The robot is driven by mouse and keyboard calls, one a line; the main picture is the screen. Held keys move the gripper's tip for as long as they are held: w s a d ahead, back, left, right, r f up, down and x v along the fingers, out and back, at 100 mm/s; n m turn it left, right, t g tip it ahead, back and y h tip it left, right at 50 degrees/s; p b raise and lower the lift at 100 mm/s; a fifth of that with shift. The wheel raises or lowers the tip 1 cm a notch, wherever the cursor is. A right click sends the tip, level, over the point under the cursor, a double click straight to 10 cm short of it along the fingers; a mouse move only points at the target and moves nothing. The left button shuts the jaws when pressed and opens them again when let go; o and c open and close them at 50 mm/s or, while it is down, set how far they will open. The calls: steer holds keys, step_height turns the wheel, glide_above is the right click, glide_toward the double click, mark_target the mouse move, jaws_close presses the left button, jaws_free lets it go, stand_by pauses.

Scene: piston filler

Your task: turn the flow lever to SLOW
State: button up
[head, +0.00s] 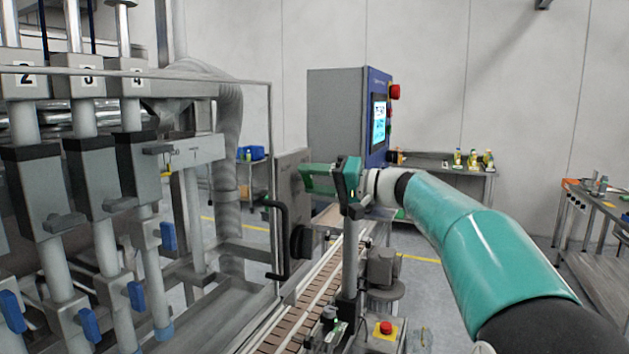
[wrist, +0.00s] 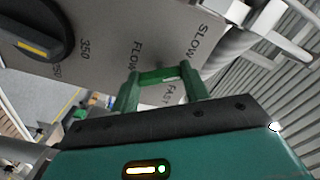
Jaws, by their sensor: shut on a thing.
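The grey flow panel (wrist: 105,40) fills the upper part of the wrist view, with the words SLOW (wrist: 196,42), FLOW (wrist: 138,60) and FAST (wrist: 169,92) printed on it. My gripper (wrist: 160,76) reaches over the panel between these words, with its green fingertips brought together. It is shut on the flow lever, which is mostly hidden by the fingers, so I cannot tell its exact angle. In the head view my gripper (head: 304,178) points left and reaches the upper part of the grey panel (head: 289,160).
A black dial (wrist: 38,28) with a yellow mark sits beside the labels. A black bent handle (head: 280,240) stands out left of the panel's lower part. The conveyor (head: 305,305) runs below. Filler cylinders (head: 95,185) stand at left, and a control cabinet (head: 338,115) behind.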

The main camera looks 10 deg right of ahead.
steer(key=shift+d+n, duration=0.1)
steer(key=shift+n, duration=1)
steer(key=o, duration=1)
steer(key=v, duration=1.3)
steer(key=shift+s+d, duration=0.25)
steer(key=shift+d, duration=0.05)
